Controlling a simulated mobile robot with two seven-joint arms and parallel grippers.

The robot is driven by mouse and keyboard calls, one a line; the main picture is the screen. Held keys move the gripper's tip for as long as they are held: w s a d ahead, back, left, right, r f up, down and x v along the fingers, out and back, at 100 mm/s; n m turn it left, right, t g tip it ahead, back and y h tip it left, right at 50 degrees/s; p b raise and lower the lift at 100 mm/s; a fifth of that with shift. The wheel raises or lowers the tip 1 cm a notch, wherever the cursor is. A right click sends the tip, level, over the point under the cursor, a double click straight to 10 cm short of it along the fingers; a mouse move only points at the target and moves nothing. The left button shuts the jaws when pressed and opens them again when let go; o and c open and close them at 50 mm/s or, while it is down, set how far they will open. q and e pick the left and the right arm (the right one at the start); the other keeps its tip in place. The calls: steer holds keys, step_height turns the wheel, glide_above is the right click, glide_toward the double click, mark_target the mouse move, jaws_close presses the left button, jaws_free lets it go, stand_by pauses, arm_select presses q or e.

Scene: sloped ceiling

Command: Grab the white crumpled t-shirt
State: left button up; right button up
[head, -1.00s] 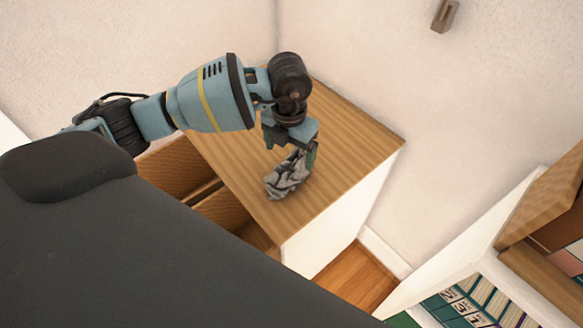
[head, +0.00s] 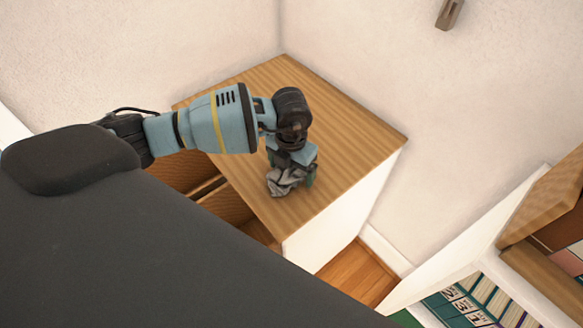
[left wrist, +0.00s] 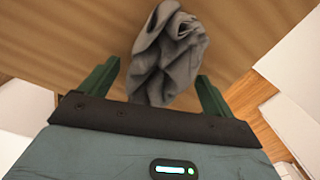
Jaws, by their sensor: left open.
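The crumpled t-shirt (head: 284,184) looks light grey to white and lies bunched on the wooden top of a cabinet. My left gripper (head: 291,173) is directly over it and hides its upper part in the head view. In the left wrist view the left gripper (left wrist: 158,72) is open, with one green finger on each side of the t-shirt (left wrist: 170,52). The cloth lies between and beyond the fingertips. Whether a finger touches it I cannot tell. My right gripper is not in view.
The cabinet top (head: 350,130) is otherwise bare and stands in a wall corner. Open drawers (head: 222,205) show on its left front side. A shelf with books (head: 470,300) stands at lower right, with a strip of wooden floor (head: 350,278) between.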

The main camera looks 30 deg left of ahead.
arm_select(q)
steer(key=c, duration=1.1)
steer(key=shift+c, duration=0.2)
steer(key=shift+r, duration=0.1)
steer(key=shift+r, duration=0.4)
steer(key=r, duration=0.2)
steer(key=shift+s+r, duration=0.2)
steer(key=shift+r, duration=0.2)
steer(key=s+r, duration=0.1)
steer(key=s, duration=1.4)
steer(key=shift+s+r, duration=0.15)
steer(key=shift+s, duration=0.15)
